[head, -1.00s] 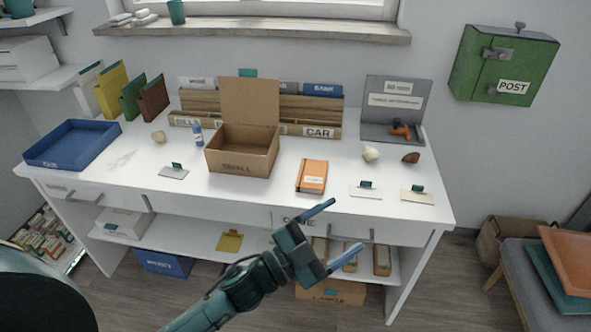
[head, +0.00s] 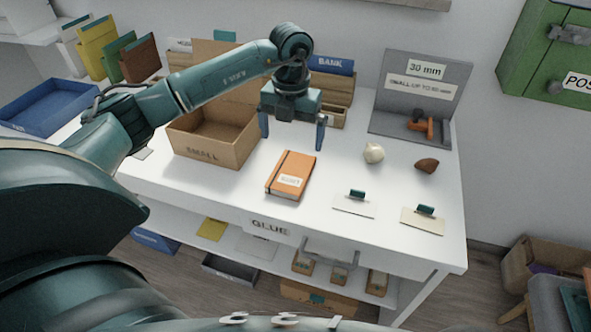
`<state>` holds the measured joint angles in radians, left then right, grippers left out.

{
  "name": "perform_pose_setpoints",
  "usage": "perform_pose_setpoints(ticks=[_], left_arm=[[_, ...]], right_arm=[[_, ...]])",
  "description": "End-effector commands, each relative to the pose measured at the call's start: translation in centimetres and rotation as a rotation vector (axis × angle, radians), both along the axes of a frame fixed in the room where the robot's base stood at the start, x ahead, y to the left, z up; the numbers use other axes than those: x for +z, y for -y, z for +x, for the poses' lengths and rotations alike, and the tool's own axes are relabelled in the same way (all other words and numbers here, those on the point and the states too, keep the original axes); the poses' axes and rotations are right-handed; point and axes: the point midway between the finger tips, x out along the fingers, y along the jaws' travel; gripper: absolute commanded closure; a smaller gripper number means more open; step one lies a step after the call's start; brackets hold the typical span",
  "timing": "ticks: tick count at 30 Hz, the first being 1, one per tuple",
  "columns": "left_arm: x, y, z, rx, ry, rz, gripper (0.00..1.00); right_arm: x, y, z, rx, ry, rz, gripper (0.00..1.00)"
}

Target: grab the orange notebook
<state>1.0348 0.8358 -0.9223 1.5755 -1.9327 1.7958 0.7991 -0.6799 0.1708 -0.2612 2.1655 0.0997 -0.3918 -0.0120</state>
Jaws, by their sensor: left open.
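The orange notebook (head: 293,172) lies flat on the white desk, with a white label near its lower end and a dark band along its left edge. My left gripper (head: 292,138) hangs above the desk, pointing down, just beyond the notebook's far end. Its two blue fingers are spread wide with nothing between them. It looks apart from the notebook, though the exact height is hard to tell. My right gripper is not in view.
An open cardboard box (head: 215,140) marked SMALL stands left of the notebook. A pale round object (head: 373,153), a brown object (head: 427,165) and two cards with clips (head: 354,205) (head: 423,219) are to the right. A grey sign stand (head: 412,125) is behind. Bare desk surrounds the notebook's right side.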

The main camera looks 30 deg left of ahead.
Motion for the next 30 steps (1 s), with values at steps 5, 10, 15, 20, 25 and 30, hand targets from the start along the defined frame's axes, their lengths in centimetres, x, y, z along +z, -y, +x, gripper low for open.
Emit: perform_pose_setpoints(ticks=[5, 10, 15, 20, 25, 30], left_arm=[[-3.5, 0.1, 0.0, -0.002, -0.002, -0.004, 0.00], [-5.1, 0.1, 0.0, -0.003, 0.000, -0.005, 0.00], [-6.5, -0.1, 0.1, -0.003, -0.002, -0.005, 0.00], [-9.0, -0.3, 0.2, -0.004, -0.002, -0.006, 0.00], [-10.4, -0.3, 0.3, -0.005, 0.000, -0.006, 0.00], [-10.5, -0.3, 0.3, -0.006, 0.001, -0.006, 0.00]], right_arm=[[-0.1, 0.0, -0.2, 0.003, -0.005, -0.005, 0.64], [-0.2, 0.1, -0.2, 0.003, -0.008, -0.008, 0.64], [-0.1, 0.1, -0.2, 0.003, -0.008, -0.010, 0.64], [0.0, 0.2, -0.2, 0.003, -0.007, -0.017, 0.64], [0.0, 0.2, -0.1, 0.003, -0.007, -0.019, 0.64], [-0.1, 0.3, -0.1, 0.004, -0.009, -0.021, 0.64]])
